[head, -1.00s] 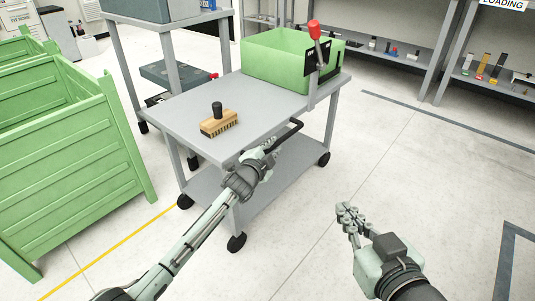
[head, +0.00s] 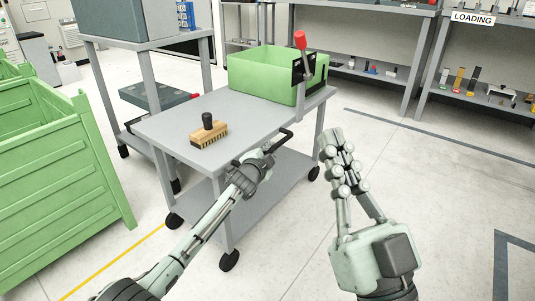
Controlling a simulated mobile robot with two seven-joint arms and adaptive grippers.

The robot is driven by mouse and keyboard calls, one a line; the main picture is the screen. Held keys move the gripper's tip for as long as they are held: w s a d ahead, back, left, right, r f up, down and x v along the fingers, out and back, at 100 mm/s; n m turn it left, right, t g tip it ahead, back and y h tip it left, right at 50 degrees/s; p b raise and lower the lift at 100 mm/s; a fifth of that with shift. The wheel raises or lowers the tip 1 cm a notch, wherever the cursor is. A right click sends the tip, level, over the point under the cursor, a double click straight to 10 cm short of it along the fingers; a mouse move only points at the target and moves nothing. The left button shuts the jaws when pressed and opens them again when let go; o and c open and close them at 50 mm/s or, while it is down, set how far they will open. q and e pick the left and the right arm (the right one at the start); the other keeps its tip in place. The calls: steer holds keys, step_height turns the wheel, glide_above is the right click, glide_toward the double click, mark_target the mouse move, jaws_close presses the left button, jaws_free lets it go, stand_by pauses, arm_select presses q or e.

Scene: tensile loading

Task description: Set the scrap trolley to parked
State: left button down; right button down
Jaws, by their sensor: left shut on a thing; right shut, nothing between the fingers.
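The grey scrap trolley (head: 255,113) stands left of centre on black castors, with a lower shelf. A lever with a red knob (head: 300,40) stands at the trolley's right side, on a post with a black plate (head: 303,66). The knob points up. Any marking on the plate is too small to read. My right gripper (head: 334,138) is shut and empty, right of the trolley and below the lever in the picture.
A green bin (head: 262,78) and a wooden brush (head: 209,135) sit on the trolley top. Large green crates (head: 60,190) stand at left, a second grey cart (head: 105,95) behind. Shelves (head: 400,90) line the back. The floor at right is clear.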

arm_select(q)
steer(key=shift+d+r+h, duration=0.3)
steer(key=shift+d+r, duration=0.4)
steer(key=c, duration=1.6)
jaws_free()
steer(key=shift+d+f, duration=0.1)
steer(key=shift+d, duration=0.1)
steer(key=shift+o, duration=0.6)
steer(key=shift+a+f, duration=0.25)
steer(key=shift+a, duration=0.05)
steer(key=shift+s+a, duration=0.2)
steer(key=shift+a, duration=0.05)
steer(key=v, duration=1.1)
steer(key=shift+s+d, duration=0.2)
steer(key=shift+s, duration=0.15)
steer(key=shift+r, duration=0.15)
